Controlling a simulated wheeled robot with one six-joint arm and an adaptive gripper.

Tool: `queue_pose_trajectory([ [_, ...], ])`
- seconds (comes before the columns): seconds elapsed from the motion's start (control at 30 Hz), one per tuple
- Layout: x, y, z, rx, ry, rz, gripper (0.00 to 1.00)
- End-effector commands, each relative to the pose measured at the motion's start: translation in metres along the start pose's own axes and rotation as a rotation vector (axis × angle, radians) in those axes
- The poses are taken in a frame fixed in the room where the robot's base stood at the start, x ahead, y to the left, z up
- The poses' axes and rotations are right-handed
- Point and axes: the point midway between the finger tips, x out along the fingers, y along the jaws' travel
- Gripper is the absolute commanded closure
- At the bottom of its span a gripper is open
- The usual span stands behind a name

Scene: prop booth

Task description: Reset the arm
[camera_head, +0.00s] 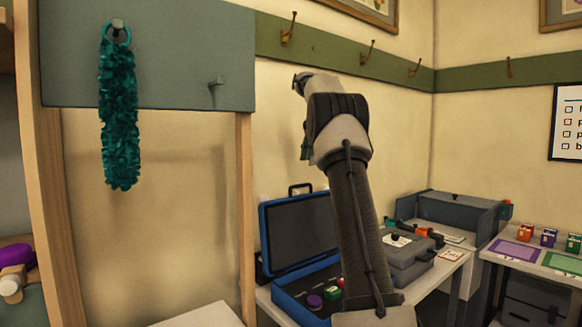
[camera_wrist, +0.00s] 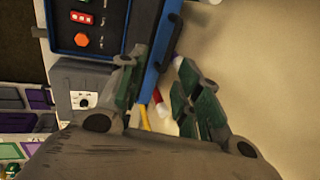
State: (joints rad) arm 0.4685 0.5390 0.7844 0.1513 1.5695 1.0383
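My arm stands raised in the middle of the head view, and its gripper end is mostly hidden behind my own wrist there. In the wrist view my gripper (camera_wrist: 160,72) shows two dark green-grey fingers spread apart. I see nothing held between them. Behind the fingers are the edge of a blue case and a small white and red thing, both beyond the fingertips.
An open blue case (camera_head: 264,235) with small items stands on the table behind my arm, beside a grey case (camera_head: 408,262). A teal garland (camera_head: 119,120) hangs from a peg at left. A grey toolbox (camera_head: 450,215) stands further back.

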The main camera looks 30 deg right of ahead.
Motion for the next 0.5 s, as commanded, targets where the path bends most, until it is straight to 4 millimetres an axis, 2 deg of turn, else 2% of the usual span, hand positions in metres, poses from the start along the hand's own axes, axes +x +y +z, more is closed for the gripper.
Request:
queue_pose_trajectory([
  [0.23, 0.0, 0.0, 0.0, -0.011, 0.0, 0.0, 0.66],
  [0.37, 0.0, -0.005, -0.003, -0.103, 0.016, -0.021, 0.66],
  [0.43, 0.013, -0.006, -0.008, -0.193, 0.027, -0.024, 0.66],
  [0.5, 0.044, 0.005, -0.01, -0.281, 0.015, 0.012, 0.66],
])
